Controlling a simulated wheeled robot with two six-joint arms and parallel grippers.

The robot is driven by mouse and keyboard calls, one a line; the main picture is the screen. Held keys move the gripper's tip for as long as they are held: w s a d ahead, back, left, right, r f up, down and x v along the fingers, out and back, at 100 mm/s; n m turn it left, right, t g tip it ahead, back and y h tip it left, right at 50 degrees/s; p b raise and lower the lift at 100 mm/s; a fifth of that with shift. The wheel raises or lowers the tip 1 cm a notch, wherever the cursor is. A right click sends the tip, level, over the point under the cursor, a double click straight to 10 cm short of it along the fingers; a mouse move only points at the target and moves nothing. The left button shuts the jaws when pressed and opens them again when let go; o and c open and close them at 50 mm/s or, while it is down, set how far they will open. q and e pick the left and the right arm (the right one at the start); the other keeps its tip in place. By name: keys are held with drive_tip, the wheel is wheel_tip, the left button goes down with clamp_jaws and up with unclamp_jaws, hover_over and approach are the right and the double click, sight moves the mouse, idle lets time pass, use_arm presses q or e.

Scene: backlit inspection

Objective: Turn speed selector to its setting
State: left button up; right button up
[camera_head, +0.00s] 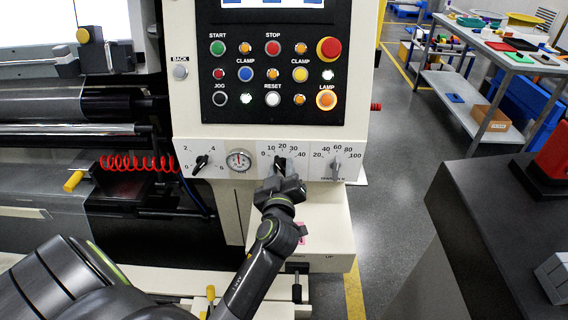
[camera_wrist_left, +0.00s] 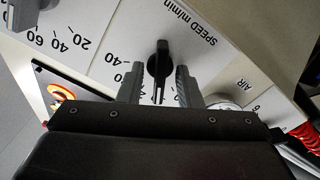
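The speed selector is a black knob (camera_head: 280,162) on the white dial strip of the machine, with a scale from 0 to 40. In the left wrist view the knob (camera_wrist_left: 160,58) shows upside down under the words SPEED m/min, with a pale line on its lower part. The line points roughly to the middle of the scale; the exact number is hidden. My left gripper (camera_wrist_left: 159,84) is open, one finger on each side of the knob, with visible gaps. In the head view the left gripper (camera_head: 279,181) covers the knob's lower part. My right gripper is not in view.
A gauge (camera_head: 238,160) and another black knob (camera_head: 201,163) sit left of the selector. A grey knob (camera_head: 336,168) sits right of it. Above is a black button panel (camera_head: 273,118) with an emergency stop (camera_head: 329,49). A red coiled hose (camera_head: 137,162) hangs at left.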

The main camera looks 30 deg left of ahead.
use_arm(q)
drive_tip(key=shift+s, duration=0.1)
drive_tip(key=shift+c, duration=0.5)
clamp_jaws()
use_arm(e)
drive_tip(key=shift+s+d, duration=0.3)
use_arm(q)
drive_tip(key=shift+m, duration=0.4)
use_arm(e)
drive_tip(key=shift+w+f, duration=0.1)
use_arm(q)
drive_tip(key=m, duration=0.2)
drive_tip(key=shift+d+r+m, duration=0.1)
drive_tip(key=shift+m, duration=1.3)
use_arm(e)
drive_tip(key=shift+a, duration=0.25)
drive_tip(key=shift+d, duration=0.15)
